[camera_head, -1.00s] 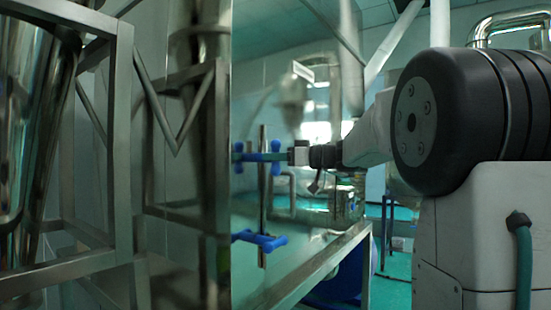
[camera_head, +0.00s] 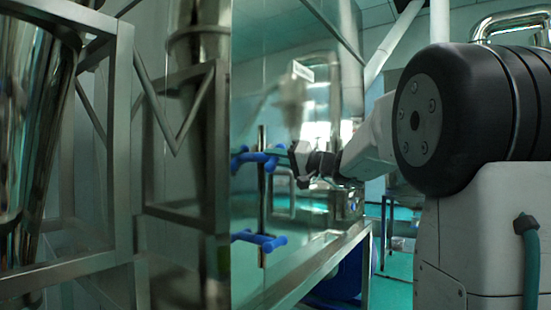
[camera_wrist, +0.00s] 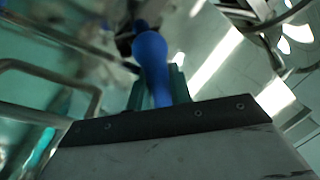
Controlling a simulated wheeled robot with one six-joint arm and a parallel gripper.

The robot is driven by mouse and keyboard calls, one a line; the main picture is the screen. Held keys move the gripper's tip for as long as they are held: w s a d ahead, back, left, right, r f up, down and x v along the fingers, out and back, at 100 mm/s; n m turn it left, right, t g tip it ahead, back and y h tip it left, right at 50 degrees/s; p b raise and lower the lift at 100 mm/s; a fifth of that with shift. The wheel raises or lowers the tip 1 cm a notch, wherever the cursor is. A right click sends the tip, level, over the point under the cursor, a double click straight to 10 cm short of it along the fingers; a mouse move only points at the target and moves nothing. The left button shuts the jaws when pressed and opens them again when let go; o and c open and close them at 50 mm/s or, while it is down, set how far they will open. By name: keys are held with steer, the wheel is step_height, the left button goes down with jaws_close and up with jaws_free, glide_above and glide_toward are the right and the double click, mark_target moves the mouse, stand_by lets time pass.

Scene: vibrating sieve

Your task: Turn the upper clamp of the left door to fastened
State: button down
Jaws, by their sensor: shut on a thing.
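The upper clamp (camera_head: 254,158) has blue knobs and sits on an upright metal bar on the shiny steel door at the middle of the head view. My gripper (camera_head: 282,150) is at its right side, tilted. In the wrist view a blue clamp knob (camera_wrist: 151,50) stands between the two teal fingers of my gripper (camera_wrist: 158,84), which are shut on it. The far part of the clamp is blurred there. The lower clamp (camera_head: 260,241), also blue, sits below on the same bar, apart from my gripper.
A steel frame (camera_head: 122,150) and a polished vessel (camera_head: 35,120) stand at the left. A steel table edge (camera_head: 320,262) runs below the door. Pipes (camera_head: 395,40) cross the upper right background.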

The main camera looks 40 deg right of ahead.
steer(key=m+h, duration=0.1)
steer(key=m, duration=0.4)
steer(key=shift+f+m+t, duration=0.1)
steer(key=shift+m+t, duration=0.2)
steer(key=shift+t, duration=0.1)
steer(key=m+h, duration=0.1)
steer(key=m, duration=0.4)
steer(key=shift+t, duration=0.4)
steer(key=c, duration=1.3)
jaws_free()
steer(key=shift+d, duration=0.1)
steer(key=v, duration=0.7)
steer(key=shift+s, duration=0.4)
steer(key=shift+f, duration=0.1)
